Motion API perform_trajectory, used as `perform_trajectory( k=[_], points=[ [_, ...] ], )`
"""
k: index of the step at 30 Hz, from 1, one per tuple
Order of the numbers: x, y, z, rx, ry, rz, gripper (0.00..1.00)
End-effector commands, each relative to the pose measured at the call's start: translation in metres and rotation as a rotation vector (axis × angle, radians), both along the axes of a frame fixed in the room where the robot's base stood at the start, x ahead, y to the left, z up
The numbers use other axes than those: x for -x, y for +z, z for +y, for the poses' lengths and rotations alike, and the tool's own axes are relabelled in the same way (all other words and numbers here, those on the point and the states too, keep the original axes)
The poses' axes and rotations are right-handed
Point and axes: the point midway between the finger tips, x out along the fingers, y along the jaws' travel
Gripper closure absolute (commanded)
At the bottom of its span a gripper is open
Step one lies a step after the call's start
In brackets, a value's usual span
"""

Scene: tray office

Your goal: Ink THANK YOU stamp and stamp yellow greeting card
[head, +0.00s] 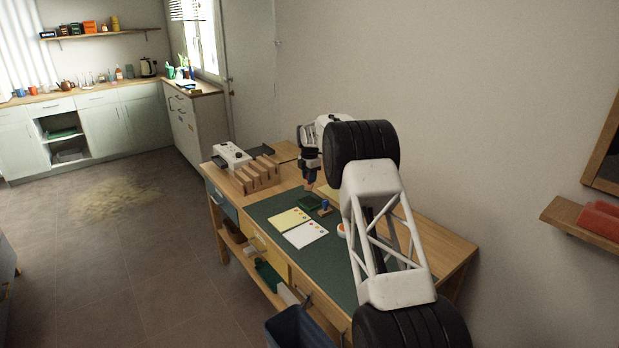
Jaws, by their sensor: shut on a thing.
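My gripper (310,182) is above the far part of the desk mat, pointing down. It is shut on a small stamp, mostly hidden by the fingers; any lettering is too small to read. A green ink pad (309,202) lies on the mat just below and in front of the gripper. A yellow card (288,220) lies flat to the left of the pad. A white card (304,235) with small coloured spots lies just in front of the yellow one.
The green mat (320,258) covers the middle of the wooden desk. A wooden rack (257,175) and a white device (231,155) stand at the far left. A round white-and-orange item (341,230) sits near my arm, which hides the desk's right part.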

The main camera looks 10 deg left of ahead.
Motion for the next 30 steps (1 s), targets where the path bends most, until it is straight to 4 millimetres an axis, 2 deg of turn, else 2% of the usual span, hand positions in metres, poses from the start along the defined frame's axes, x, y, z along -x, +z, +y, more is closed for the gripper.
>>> perform_trajectory(
  k=[8,24,30],
  points=[
    [0.0,-0.008,0.0,0.001,0.0,0.001,0.85],
    [0.0,-0.047,0.0,0.001,0.0,0.001,0.85],
    [0.0,-0.056,0.0,0.0,0.0,0.0,0.85]
  ],
)
